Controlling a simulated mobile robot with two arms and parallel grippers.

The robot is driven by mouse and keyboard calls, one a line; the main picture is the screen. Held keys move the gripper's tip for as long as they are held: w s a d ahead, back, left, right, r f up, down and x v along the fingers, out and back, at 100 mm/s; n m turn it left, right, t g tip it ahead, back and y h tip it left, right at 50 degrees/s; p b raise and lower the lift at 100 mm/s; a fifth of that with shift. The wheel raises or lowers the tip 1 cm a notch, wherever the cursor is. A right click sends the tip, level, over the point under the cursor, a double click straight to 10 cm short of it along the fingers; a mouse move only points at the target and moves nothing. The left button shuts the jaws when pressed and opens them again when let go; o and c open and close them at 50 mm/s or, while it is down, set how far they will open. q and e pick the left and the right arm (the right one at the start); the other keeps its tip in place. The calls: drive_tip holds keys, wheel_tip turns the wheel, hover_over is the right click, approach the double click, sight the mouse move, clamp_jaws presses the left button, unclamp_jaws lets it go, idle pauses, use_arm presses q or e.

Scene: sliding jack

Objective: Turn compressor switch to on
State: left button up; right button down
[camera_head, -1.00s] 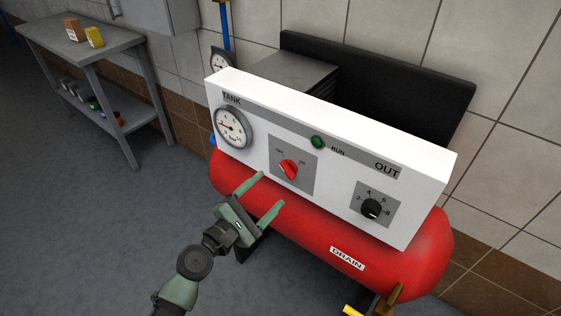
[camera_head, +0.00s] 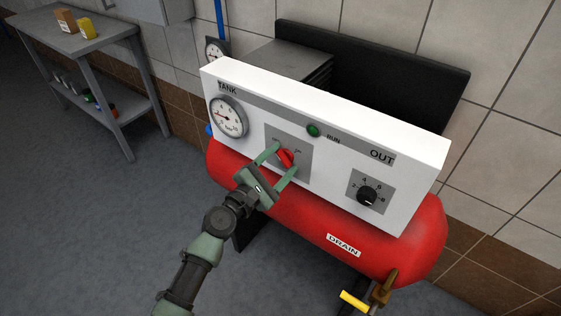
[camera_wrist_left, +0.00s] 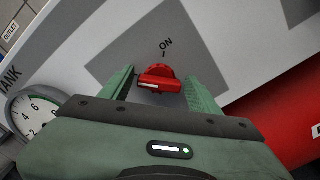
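The compressor's red rotary switch (camera_head: 286,157) sits on a grey plate (camera_head: 303,172) in the white front panel, above the red tank. My left gripper (camera_head: 279,163) is open, with its green fingers on either side of the red knob. In the left wrist view the knob (camera_wrist_left: 160,79) lies between the two fingers, with visible gaps to both. The ON label (camera_wrist_left: 166,44) shows beyond the knob; the OFF label is not readable. A green RUN lamp (camera_head: 313,130) is above the switch. My right gripper is not in view.
A tank gauge (camera_head: 228,117) is left of the switch and a black OUT knob (camera_head: 367,196) is right of it. A yellow-handled drain valve (camera_head: 354,301) is below. A grey metal table (camera_head: 75,42) stands at the left; the floor between is clear.

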use_arm(q)
drive_tip(key=c, duration=0.9)
drive_tip(key=shift+c, duration=0.2)
drive_tip(key=shift+m, duration=0.3)
drive_tip(key=m+b, duration=0.1)
drive_tip(key=m, duration=0.1)
drive_tip(key=shift+f+m, duration=0.15)
drive_tip(key=shift+m, duration=0.15)
drive_tip(key=m+b, duration=0.1)
drive_tip(key=m, duration=0.2)
drive_tip(key=shift+s+m, duration=0.1)
drive_tip(key=shift+m, duration=0.2)
drive_tip(key=m+b, duration=0.1)
drive_tip(key=m, duration=0.4)
drive_tip(key=shift+f, duration=0.15)
drive_tip(key=m, duration=0.6)
drive_tip(key=shift+f, duration=0.1)
